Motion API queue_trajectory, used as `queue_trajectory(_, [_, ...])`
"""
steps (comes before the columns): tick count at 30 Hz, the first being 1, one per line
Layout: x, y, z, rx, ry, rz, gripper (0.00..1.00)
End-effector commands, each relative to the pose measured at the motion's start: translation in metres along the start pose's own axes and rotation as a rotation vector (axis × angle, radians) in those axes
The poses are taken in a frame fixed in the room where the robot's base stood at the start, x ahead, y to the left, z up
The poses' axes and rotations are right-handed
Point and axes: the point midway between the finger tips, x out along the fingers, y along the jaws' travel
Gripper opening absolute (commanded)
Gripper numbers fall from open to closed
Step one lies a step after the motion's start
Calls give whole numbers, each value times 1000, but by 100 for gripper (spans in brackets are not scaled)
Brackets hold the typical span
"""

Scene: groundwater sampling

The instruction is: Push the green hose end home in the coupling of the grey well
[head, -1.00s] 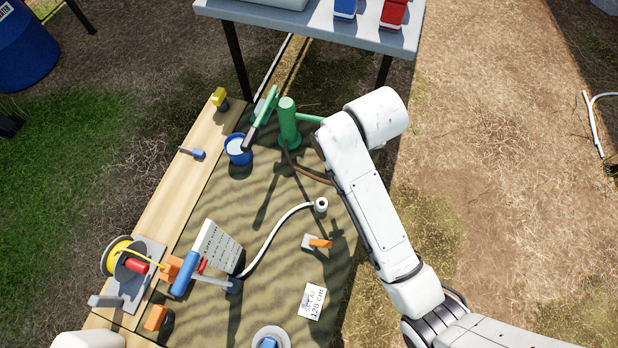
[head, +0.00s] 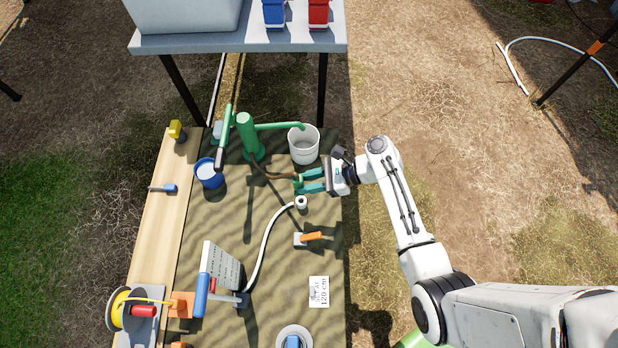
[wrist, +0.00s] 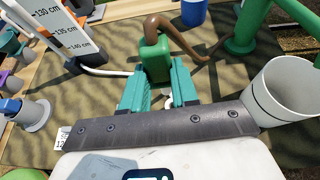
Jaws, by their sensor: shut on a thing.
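My gripper (head: 299,184) is shut on the green hose end (wrist: 155,58), an upright green block with the brown hose (wrist: 175,32) coming out of its top. The wrist view shows its teal fingers (wrist: 160,95) on both sides of the block. A pale round fitting (head: 301,202) with a dark opening sits at the end of the white hose, close to the held hose end. A bit of it shows between the fingers in the wrist view (wrist: 168,103). I cannot tell whether they touch. A grey round fixture with a blue top (wrist: 38,115) stands farther left; which piece is the well's coupling is unclear.
The green hand pump (head: 248,135) and white bucket (head: 304,145) stand just beyond my gripper. A blue bucket (head: 209,174), an orange-handled valve (head: 312,237) and a card (head: 319,291) are on the mat. A scale board (head: 222,268) stands at lower left.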

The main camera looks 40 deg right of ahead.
Motion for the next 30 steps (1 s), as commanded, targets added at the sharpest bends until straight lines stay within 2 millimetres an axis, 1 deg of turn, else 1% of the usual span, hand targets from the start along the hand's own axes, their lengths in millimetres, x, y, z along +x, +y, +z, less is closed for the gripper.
queue_trajectory(4, [-3,-2,0,21,-35,-53,0])
queue_trajectory(13, [-2,-2,0,18,-36,-53,0])
queue_trajectory(20, [-6,-2,5,19,-36,-50,0])
queue_trajectory(21, [-1,-2,-5,19,-36,-50,0])
queue_trajectory(30, [10,-2,-30,18,-36,-50,0])
